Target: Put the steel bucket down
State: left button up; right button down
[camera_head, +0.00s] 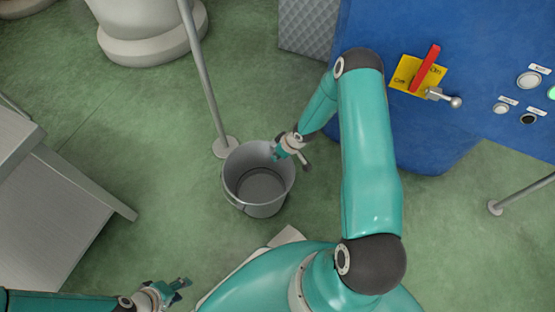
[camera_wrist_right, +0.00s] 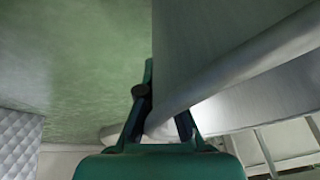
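The grey steel bucket (camera_head: 245,197) is upright in the middle of the head view, its open top toward me and its inside looking empty. My right gripper (camera_head: 282,152) is at the bucket's upper right rim. In the right wrist view the bucket's wall (camera_wrist_right: 215,50) fills the upper right, and the gripper's fingers (camera_wrist_right: 160,110) sit on both sides of the rim, shut on it. I cannot tell whether the bucket's base touches the floor. My left gripper (camera_head: 181,288) is at the lower left, empty, its fingers apart.
A grey post (camera_head: 205,80) with a round foot stands just behind the bucket. A blue machine (camera_head: 430,125) with a red lever (camera_head: 425,68) is at the right. A grey metal table (camera_head: 50,215) is at the left. Green floor (camera_head: 150,170) is clear between table and bucket.

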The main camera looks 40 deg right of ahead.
pick_arm(q)
jog(key=shift+f, duration=0.5)
pick_arm(e)
jog(key=shift+f, duration=0.9)
jog(key=shift+f+b, duration=0.15)
jog(key=shift+b, duration=0.15)
jog(key=c, duration=1.3)
grip_release()
pick_arm(q)
jog(key=shift+f, duration=0.1)
